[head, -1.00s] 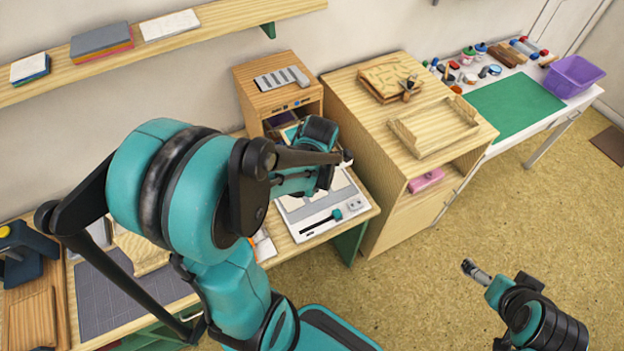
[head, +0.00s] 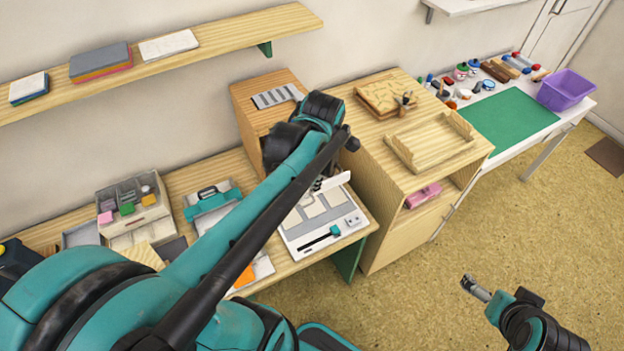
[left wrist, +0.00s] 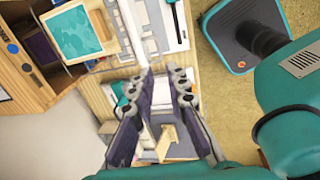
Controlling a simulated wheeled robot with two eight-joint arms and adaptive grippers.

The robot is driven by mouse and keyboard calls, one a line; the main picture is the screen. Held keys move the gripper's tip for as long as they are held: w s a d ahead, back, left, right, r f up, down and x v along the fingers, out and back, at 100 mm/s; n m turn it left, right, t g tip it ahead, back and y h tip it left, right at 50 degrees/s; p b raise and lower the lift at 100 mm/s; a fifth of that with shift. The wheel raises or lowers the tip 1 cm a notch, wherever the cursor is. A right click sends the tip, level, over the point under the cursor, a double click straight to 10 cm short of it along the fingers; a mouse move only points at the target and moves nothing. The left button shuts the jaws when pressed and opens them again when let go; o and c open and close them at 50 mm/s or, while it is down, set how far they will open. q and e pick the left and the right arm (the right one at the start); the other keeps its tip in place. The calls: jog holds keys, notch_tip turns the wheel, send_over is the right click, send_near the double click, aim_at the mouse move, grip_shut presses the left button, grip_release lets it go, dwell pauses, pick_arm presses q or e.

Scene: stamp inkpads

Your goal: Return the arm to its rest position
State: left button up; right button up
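My left arm reaches from the lower left across the head view. Its gripper (head: 318,184) is mostly hidden behind the arm, above the white board (head: 335,239) on the bench. In the left wrist view, the two fingers of my left gripper (left wrist: 162,76) stand apart with nothing between them. My right gripper (head: 475,288) is low at the lower right of the head view, over open floor. Whether its fingers are parted is too small to tell.
A wooden cubby box (head: 245,96) and cabinet (head: 394,234) stand close to the left forearm. A sorting box (head: 150,222) and teal tray (head: 211,207) are on the bench (head: 190,177). A white table with a green mat (head: 510,122) and purple bin (head: 566,89) is at right.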

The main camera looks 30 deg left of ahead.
dwell(0.4)
pick_arm(q)
jog(key=s+d+f+m+t+b, duration=0.1)
jog(key=d+f+m+t+b, duration=0.2)
jog(key=m, duration=1.2)
jog(key=s+d+f+m+t+h+b, duration=0.1)
jog(key=d+f+m+b, duration=0.4)
jog(key=m, duration=1)
jog(key=shift+s+d+t+h, duration=0.3)
jog(key=shift+s+d+t, duration=0.2)
jog(key=shift+d+t, duration=0.75)
jog(key=shift+a, duration=0.1)
